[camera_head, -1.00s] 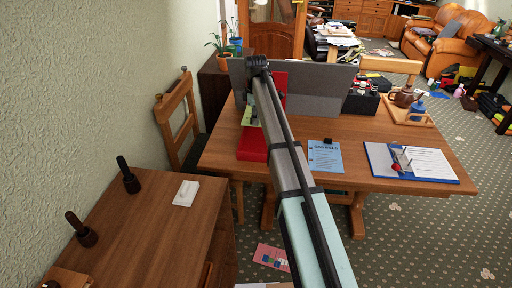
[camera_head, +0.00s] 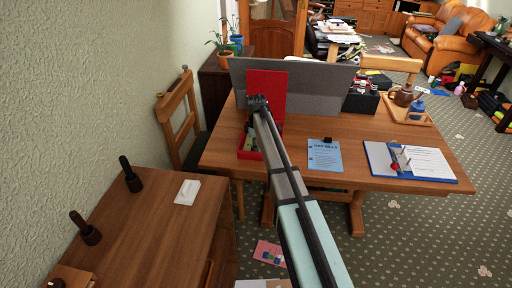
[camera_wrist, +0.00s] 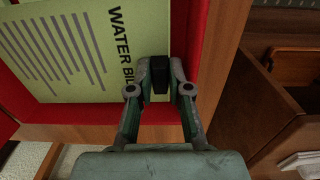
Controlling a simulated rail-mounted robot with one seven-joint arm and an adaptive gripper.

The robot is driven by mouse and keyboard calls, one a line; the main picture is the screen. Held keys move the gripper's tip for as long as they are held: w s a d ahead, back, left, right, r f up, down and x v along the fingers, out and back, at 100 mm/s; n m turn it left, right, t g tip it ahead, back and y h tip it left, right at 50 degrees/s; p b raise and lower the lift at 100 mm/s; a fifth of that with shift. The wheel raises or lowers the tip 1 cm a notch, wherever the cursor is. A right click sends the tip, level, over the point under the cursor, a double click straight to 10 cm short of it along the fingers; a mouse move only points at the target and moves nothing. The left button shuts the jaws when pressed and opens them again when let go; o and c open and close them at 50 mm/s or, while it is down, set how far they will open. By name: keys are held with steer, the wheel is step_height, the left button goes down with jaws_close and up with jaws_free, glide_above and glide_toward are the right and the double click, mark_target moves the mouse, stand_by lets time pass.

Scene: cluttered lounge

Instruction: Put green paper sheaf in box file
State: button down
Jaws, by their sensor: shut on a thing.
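The green paper sheaf (camera_wrist: 85,50), printed "WATER BILL", lies over the inside of the red box file (camera_wrist: 195,45) in the wrist view. My gripper (camera_wrist: 160,75) is shut at the sheaf's near edge, where a black clip-like piece (camera_wrist: 160,80) sits between the fingers. In the head view, the box file (camera_head: 266,90) stands open on the table with its lid upright at the back. My gripper is low over its tray and largely hidden by my arm there. A bit of the sheaf (camera_head: 248,142) shows inside the tray outline. I cannot tell whether it touches the bottom.
A grey divider (camera_head: 315,90) stands behind the box file on the wooden table (camera_head: 375,150). A blue sheaf (camera_head: 325,156) and a blue clipboard (camera_head: 410,162) lie to the right. A black container (camera_head: 362,98) and a tray with a teapot (camera_head: 405,108) stand at the back right.

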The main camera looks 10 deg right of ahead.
steer(key=shift+f, duration=0.2)
steer(key=shift+f, duration=0.15)
steer(key=c, duration=1.4)
jaws_free()
step_height(320, 180, up, 12)
steer(key=shift+s+r+b, duration=0.1)
steer(key=shift+r+b, duration=0.05)
steer(key=shift+b, duration=0.8)
